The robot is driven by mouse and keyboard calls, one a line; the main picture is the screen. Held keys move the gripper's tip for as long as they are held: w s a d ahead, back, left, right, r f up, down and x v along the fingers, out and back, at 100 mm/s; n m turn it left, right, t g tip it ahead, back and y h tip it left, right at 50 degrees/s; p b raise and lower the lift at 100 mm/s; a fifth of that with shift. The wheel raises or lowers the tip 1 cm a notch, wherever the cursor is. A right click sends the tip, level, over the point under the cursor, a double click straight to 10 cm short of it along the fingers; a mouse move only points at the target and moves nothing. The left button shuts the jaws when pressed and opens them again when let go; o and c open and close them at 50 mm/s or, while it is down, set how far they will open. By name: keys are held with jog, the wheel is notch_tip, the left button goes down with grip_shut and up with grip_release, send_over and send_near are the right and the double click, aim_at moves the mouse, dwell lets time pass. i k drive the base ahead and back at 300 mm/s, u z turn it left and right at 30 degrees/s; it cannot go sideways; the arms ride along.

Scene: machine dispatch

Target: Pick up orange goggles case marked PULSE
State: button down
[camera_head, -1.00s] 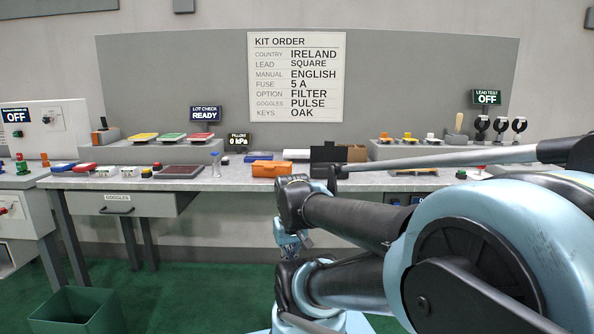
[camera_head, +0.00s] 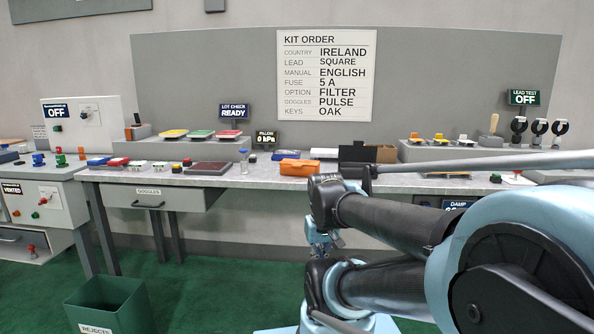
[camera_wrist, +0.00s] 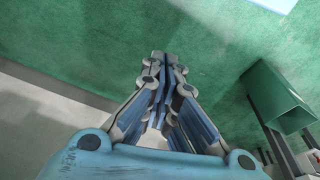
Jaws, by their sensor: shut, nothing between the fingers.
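An orange case (camera_head: 299,168) lies on the grey workbench, near the middle of the head view. Any marking on it is too small to read. My gripper (camera_head: 320,246) hangs below the bench top in front of the bench, well apart from the case. In the wrist view my gripper (camera_wrist: 163,62) points at the green floor, with its fingers closed together and nothing between them. The case does not show in the wrist view.
The workbench (camera_head: 262,183) carries manuals, a black open box (camera_head: 357,154) and a dark tray (camera_head: 208,168). A drawer labelled GOGGLES (camera_head: 150,198) is under its left part. A green rejects bin (camera_head: 110,303) stands on the floor at left. The floor between is clear.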

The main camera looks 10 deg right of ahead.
aim_at(285, 169)
jog(key=u, duration=1.55)
jog(key=k, duration=1.6)
jog(key=z, duration=1.4)
jog(key=i, duration=1)
